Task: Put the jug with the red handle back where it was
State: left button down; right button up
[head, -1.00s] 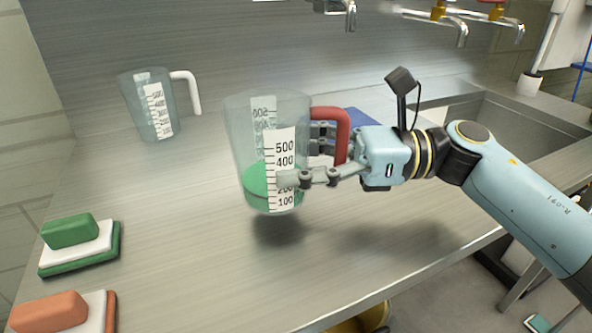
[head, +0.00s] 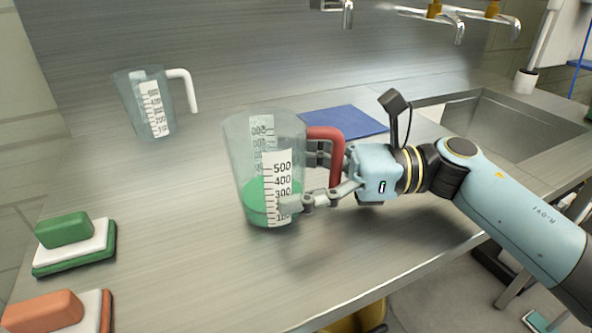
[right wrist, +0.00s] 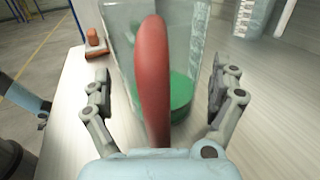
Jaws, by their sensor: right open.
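The clear jug with the red handle (head: 250,165) holds green liquid and appears to stand upright on the steel counter. Its red handle (head: 335,158) faces my right gripper (head: 318,178). In the right wrist view the red handle (right wrist: 153,80) rises between the two fingers of my right gripper (right wrist: 158,95), which are spread with a gap on each side. A second clear jug, with a white handle (head: 185,88), stands at the back left. In the right wrist view a pale blue part at the left edge may be my left arm; its fingers are not clear.
A blue mat (head: 345,121) lies behind the red-handled jug. A green sponge stack (head: 75,240) and an orange one (head: 50,310) sit at the left. A sink (head: 510,125) is at the right, with taps above. The counter between jugs is bare.

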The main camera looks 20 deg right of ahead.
jog(key=shift+r, duration=0.1)
jog(key=shift+d, duration=0.2)
jog(key=v, duration=1.1)
jog(key=shift+s+d+r+b, duration=0.1)
jog(key=shift+s+d+b, duration=0.05)
jog(key=shift+d+b, duration=0.2)
jog(key=shift+a, duration=0.1)
